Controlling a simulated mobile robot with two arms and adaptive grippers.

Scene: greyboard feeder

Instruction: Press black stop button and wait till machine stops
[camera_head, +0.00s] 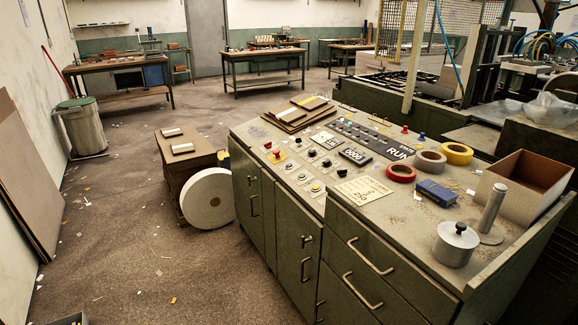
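A green metal control cabinet (430,229) with a sloping control panel stands at centre right. Labels are too small to read, so I cannot tell which black one is the stop button. The machine (470,85) stands behind. Neither gripper shows.
On the cabinet top lie tape rolls (401,173), a blue box (437,193), an open cardboard box (527,185) and a metal pot (456,243). A white roll (207,199) leans by a small cart (187,160) at the left. The floor in front left is mostly clear.

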